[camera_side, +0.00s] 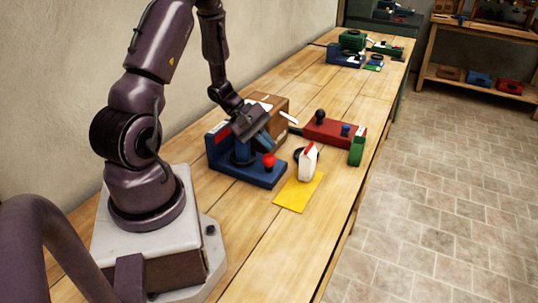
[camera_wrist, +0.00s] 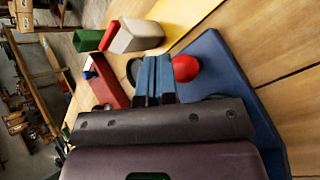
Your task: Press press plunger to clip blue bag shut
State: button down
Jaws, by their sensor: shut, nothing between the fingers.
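A blue press (camera_side: 245,173) with an upright back plate stands on the bench, and a red ball knob (camera_side: 268,160) sits at its front right. In the wrist view the blue base (camera_wrist: 218,75) and the red knob (camera_wrist: 186,68) lie just right of the fingers. My gripper (camera_side: 264,141) is shut and empty, pointing down over the press, close beside the knob; its blue fingers also show in the wrist view (camera_wrist: 154,62). Whether it touches the press is unclear. The gripper hides part of the press. I cannot make out a blue bag.
A white block with a red top (camera_side: 308,163) stands by a yellow sheet (camera_side: 298,193). Behind are a red base with a black knob (camera_side: 326,131), a green block (camera_side: 357,150) and a brown box (camera_side: 278,106). Bench front right of the sheet is clear.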

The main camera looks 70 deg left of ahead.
aim_at(269, 157)
jog(key=shift+f, duration=0.1)
dwell(0.3)
jog(key=shift+f, duration=0.3)
jog(key=shift+s+f, duration=0.25)
jog(key=shift+f, duration=1.05)
dwell(1.3)
jog(key=shift+r, duration=0.1)
jog(key=shift+s+r, duration=0.1)
jog(key=shift+r, duration=1.2)
jog(key=shift+a+r, duration=0.1)
jog(key=shift+r, duration=2.45)
